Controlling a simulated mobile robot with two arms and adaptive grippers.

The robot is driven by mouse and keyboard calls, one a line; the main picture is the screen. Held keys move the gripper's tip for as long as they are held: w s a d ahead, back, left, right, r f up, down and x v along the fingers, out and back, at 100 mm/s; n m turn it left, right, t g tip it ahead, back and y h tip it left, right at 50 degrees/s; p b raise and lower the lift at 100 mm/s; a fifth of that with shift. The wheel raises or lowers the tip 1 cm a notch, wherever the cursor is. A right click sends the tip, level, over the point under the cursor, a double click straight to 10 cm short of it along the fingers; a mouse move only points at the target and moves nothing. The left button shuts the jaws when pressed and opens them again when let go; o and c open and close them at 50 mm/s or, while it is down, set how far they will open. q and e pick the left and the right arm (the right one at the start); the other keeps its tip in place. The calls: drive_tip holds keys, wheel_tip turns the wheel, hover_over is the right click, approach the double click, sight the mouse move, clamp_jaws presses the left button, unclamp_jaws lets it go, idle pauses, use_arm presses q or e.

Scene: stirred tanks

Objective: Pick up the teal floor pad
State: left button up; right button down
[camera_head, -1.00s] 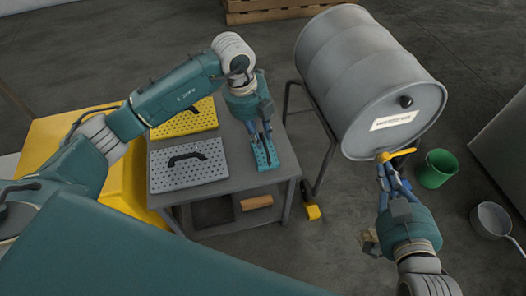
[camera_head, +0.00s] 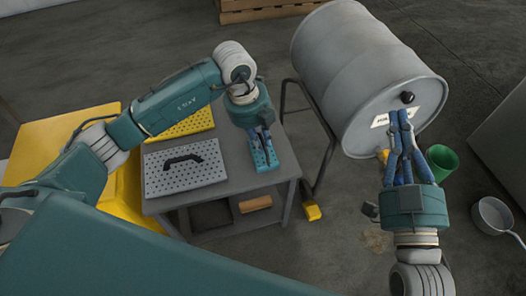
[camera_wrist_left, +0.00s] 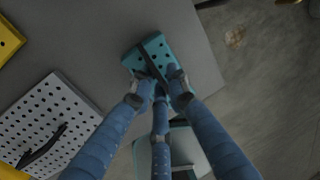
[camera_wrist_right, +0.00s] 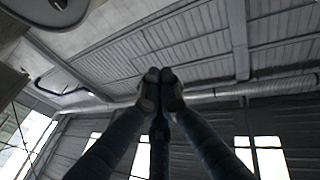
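The teal floor pad (camera_head: 258,158) is a small perforated block with a dark handle, lying on the grey table near its right edge. My left gripper (camera_head: 268,140) points down over it. In the left wrist view the pad (camera_wrist_left: 157,45) lies flat, and the fingertips of my left gripper (camera_wrist_left: 162,76) sit low on either side of its dark handle. I cannot tell whether they press on it. My right gripper (camera_head: 403,116) is raised in front of the drum's end. In the right wrist view its fingertips (camera_wrist_right: 161,76) meet, with nothing visible between them.
A grey perforated pad (camera_head: 205,175) with a black handle and a yellow one (camera_head: 190,123) lie left on the table (camera_head: 235,165). A grey drum (camera_head: 350,65) on a stand is to the right. A green bucket (camera_head: 442,160) and a metal pan (camera_head: 492,214) stand on the floor.

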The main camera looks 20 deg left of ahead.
sight(263, 139)
use_arm(q)
clamp_jaws()
drive_tip(key=shift+r, duration=0.1)
